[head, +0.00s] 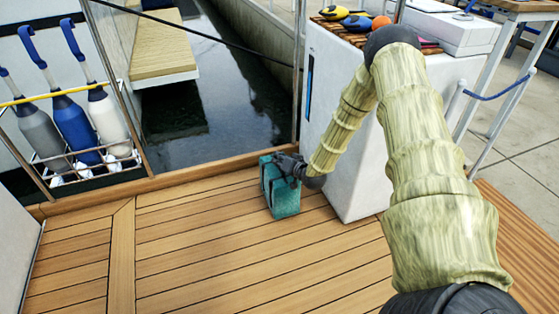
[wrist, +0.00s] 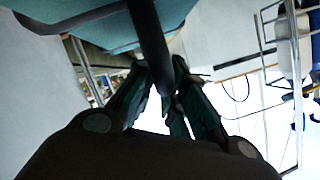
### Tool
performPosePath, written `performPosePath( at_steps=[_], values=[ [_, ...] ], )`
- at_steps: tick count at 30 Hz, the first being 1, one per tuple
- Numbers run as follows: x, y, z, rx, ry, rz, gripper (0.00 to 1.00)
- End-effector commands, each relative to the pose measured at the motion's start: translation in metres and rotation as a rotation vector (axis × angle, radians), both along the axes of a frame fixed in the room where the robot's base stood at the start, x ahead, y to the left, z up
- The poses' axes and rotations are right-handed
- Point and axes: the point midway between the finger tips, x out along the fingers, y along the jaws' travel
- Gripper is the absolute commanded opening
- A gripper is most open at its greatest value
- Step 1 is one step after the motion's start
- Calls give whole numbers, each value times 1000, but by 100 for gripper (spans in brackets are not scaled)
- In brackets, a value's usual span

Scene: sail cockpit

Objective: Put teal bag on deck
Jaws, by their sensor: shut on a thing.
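The teal bag (head: 284,192) is a small boxy bag with a dark strap, low beside the white cabinet. It is at or just above the wooden deck (head: 220,240); I cannot tell whether its base touches. My gripper (head: 297,166) is at the bag's upper right side, shut on it, and partly covers its top. In the wrist view the bag (wrist: 70,35) fills the upper left, and my gripper's fingers (wrist: 160,90) close around a dark bar-like part, probably its handle or strap.
A white cabinet (head: 345,150) stands right of the bag, with coloured items (head: 355,23) on its slatted top. At left a rack holds grey, blue and white fenders (head: 75,130). Water (head: 215,110) lies beyond the deck edge. The deck in front and to the left is clear.

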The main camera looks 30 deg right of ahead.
Motion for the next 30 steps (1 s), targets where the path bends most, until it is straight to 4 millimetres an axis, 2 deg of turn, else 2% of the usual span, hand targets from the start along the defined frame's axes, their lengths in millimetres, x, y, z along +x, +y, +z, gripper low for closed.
performPosePath(
  at_steps=[1, 2, 5, 17, 23, 30],
  values=[
    [1, 0, 0, 0, -3, 0, 0],
    [0, 0, -1, 0, 0, 0, 15],
    [0, 0, -1, 0, 0, 0, 33],
    [-2, 0, 3, 0, 1, 1, 33],
    [-25, 0, 14, 2, 1, -1, 33],
    [-67, 0, 29, 2, 2, -2, 33]
  ],
)
